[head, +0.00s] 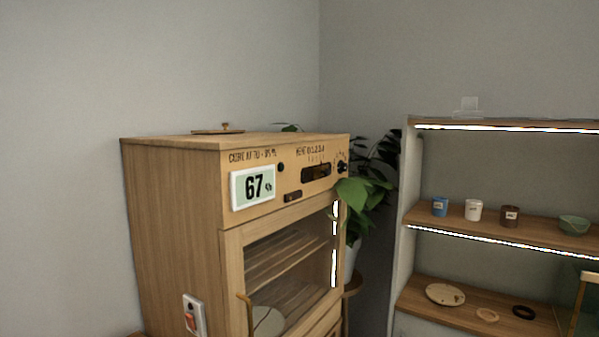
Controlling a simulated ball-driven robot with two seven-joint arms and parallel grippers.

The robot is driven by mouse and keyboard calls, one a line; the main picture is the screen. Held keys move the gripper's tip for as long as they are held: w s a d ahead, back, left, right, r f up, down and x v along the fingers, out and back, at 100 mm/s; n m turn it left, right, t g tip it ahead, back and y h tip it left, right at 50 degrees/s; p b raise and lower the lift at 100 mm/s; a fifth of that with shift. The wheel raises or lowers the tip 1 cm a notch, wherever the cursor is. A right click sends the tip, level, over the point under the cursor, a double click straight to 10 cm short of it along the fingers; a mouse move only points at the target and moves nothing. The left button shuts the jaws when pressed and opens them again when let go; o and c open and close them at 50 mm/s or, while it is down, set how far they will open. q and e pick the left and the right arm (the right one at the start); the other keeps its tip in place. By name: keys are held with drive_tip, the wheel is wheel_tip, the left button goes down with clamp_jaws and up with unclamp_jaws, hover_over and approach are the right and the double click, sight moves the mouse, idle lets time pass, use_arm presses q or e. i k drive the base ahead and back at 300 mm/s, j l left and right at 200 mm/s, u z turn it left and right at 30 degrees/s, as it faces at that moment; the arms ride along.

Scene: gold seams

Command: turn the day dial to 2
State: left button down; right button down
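A wooden cabinet (178,225) with a glass door stands left of the middle in the head view, seen at an angle. Its upper front panel carries a white display (253,187) reading 67 %. A small round black dial (342,168) with marks around it sits at the panel's right end, close to a plant leaf. It looks like the day dial, but its setting is too small to read. Another small dark knob (281,167) is right of the display. Neither of my grippers shows.
A leafy plant (361,197) stands right against the cabinet's right front edge. A lit shelf unit (400,235) at the right holds a blue jar (439,207), a white jar (473,210), a brown jar (509,216) and a green bowl (574,225). A switch (193,315) is on the cabinet's side.

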sight(342, 167)
drive_tip(key=i+l, duration=0.2)
drive_tip(key=l, duration=0.15)
drive_tip(key=i+l, duration=0.25)
drive_tip(key=i+l+u, duration=0.1)
drive_tip(key=l, duration=0.3)
drive_tip(key=i, duration=0.1)
